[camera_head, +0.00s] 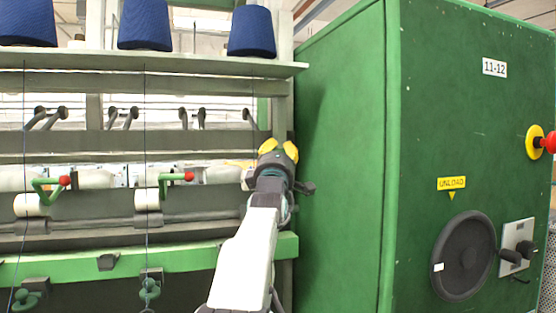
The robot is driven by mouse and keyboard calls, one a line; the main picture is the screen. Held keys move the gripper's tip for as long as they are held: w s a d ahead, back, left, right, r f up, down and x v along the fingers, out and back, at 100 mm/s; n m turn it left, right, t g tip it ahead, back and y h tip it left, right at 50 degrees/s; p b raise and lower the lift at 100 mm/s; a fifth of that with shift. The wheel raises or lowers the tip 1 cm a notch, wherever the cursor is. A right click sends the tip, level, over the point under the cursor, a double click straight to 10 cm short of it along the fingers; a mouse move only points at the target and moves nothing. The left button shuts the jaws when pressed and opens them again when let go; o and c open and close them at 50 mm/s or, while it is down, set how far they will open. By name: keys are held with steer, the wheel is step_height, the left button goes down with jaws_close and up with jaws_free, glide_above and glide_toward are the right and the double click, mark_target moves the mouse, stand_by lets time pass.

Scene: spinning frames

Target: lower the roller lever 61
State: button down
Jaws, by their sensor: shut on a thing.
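My gripper (278,151), with yellow pads, is at the right end of the spinning frame, close to the green cabinet. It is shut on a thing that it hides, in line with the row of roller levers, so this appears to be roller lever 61. No number can be read there. Two other roller levers, green with red knobs, show to the left: one at the far left (50,186) and one in the middle (172,181). Each sits above a white roller.
A green cabinet (340,150) stands close on the right, with a black handwheel (463,256) and a red knob (547,142). Blue yarn cones (251,32) stand on the top shelf (150,62). Thin threads hang down in front of the frame. A green rail (75,265) runs below.

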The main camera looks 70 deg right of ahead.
step_height(320, 180, down, 6)
steer(key=b, duration=0.5)
steer(key=shift+s+a+b, duration=0.4)
steer(key=shift+a, duration=0.05)
steer(key=shift+f, duration=0.2)
steer(key=c, duration=1.1)
jaws_free()
steer(key=shift+s+a+r, duration=0.1)
steer(key=shift+a+r, duration=0.05)
steer(key=shift+o, duration=0.3)
steer(key=shift+r, duration=0.1)
steer(key=shift+a, duration=0.1)
steer(key=v, duration=1.2)
